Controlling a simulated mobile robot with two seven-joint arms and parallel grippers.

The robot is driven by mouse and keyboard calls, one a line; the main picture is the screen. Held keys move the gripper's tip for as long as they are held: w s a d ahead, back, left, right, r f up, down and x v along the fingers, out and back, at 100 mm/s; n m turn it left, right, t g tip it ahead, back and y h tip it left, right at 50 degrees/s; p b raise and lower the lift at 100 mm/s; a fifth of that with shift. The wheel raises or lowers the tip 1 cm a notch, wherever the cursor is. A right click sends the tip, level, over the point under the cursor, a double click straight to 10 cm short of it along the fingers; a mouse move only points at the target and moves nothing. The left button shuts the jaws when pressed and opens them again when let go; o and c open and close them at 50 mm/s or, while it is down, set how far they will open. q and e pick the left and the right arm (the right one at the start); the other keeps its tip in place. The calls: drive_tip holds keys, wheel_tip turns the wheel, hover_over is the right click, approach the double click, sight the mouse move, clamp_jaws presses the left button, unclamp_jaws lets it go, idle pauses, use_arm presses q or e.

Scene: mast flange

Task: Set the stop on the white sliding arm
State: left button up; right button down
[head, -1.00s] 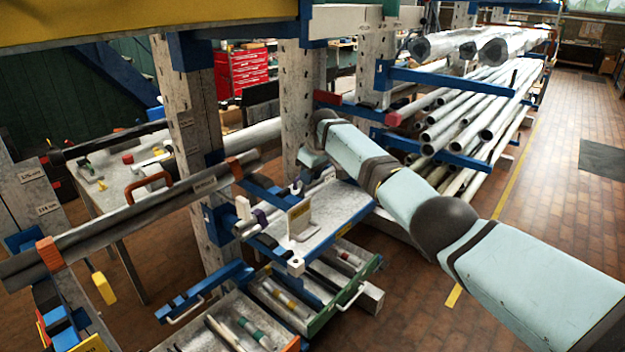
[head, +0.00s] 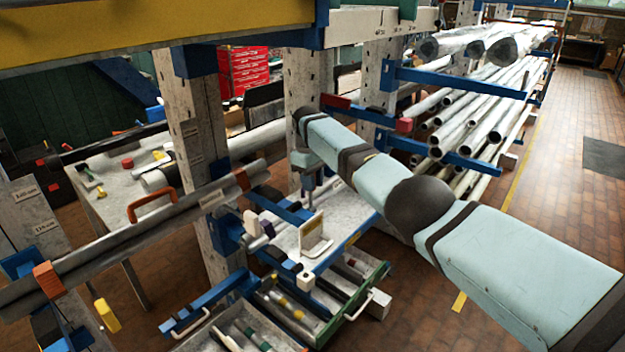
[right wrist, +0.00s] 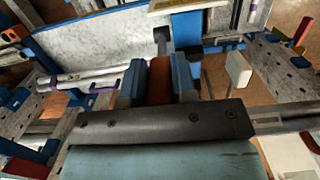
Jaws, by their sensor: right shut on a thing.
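My right gripper (head: 309,187) points down over the grey shelf, behind an upright pale plate (head: 314,236) with a label. In the right wrist view my gripper (right wrist: 161,82) has its two blue-grey fingers on either side of a red-brown piece (right wrist: 160,80) and is shut on it. I cannot tell for sure whether this piece is the stop. A white block (head: 305,281) is at the near end. My left gripper is out of view.
Open drawers (head: 340,305) with pipe pieces lie below the shelf (head: 350,214). A long grey pipe (head: 130,232) in orange clamps runs at left. Stacked pipes (head: 480,110) fill the rack behind my arm.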

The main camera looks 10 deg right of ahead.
drive_tip(key=c, duration=1.1)
unclamp_jaws()
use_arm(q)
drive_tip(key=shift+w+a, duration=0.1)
use_arm(e)
drive_tip(key=shift+o, duration=0.9)
drive_tip(key=shift+w+a+f, duration=0.1)
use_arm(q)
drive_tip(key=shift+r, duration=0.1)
use_arm(e)
drive_tip(key=shift+r+p, duration=0.3)
drive_tip(key=shift+r, duration=0.05)
drive_tip(key=r+p, duration=0.1)
drive_tip(key=r, duration=0.1)
drive_tip(key=r+p, duration=0.1)
drive_tip(key=shift+w+r+p, duration=0.2)
drive_tip(key=shift+r+p, duration=0.15)
drive_tip(key=shift+p, duration=0.05)
drive_tip(key=r, duration=0.8)
drive_tip(key=shift+w+a+r, duration=0.1)
drive_tip(key=shift+w+a, duration=0.15)
drive_tip(key=shift+a, duration=0.15)
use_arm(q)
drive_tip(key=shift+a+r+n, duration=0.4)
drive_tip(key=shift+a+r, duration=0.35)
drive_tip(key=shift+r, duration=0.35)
use_arm(e)
drive_tip(key=shift+w+r, duration=0.1)
drive_tip(key=shift+r, duration=0.5)
